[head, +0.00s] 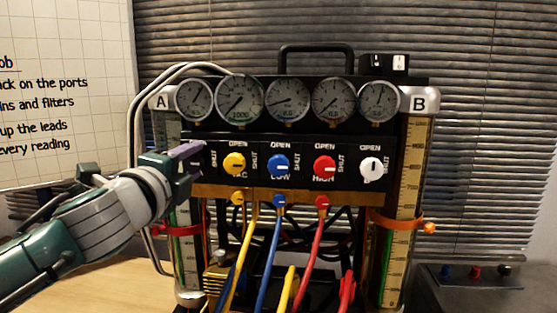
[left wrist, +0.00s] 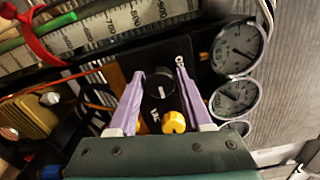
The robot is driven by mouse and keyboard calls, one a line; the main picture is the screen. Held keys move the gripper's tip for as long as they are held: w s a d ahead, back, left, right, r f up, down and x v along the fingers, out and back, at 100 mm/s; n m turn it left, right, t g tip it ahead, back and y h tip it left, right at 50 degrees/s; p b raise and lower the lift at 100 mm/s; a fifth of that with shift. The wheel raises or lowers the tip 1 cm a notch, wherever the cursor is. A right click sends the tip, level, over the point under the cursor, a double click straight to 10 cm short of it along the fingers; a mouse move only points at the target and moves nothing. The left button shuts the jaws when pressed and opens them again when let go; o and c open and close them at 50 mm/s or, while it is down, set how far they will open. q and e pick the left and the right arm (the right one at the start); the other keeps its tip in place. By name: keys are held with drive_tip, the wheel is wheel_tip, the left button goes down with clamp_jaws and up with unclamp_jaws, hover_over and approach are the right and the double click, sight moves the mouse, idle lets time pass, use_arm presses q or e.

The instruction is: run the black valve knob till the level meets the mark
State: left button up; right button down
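The black valve knob (left wrist: 159,83), with a white pointer mark, shows between the fingertips of my left gripper (left wrist: 158,80) in the left wrist view. The purple fingers are apart, one on each side, with a slight gap visible; I cannot tell whether they touch it. In the head view my left gripper (head: 200,160) covers the knob at the panel's left end. Column A (head: 188,262) has a red-orange band (head: 187,230); column B (head: 407,170) has an orange clamp band (head: 400,222). The liquid levels are hard to make out. My right gripper is not in view.
Yellow (head: 234,163), blue (head: 278,166), red (head: 325,167) and white (head: 371,168) knobs line the panel to the right. Several gauges (head: 288,100) sit above. Yellow, blue and red hoses (head: 269,257) hang below. A silver pipe (head: 134,150) curves beside column A.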

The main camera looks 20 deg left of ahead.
use_arm(q)
drive_tip(key=o, duration=0.3)
drive_tip(key=shift+v, duration=5)
drive_tip(key=shift+a, duration=0.1)
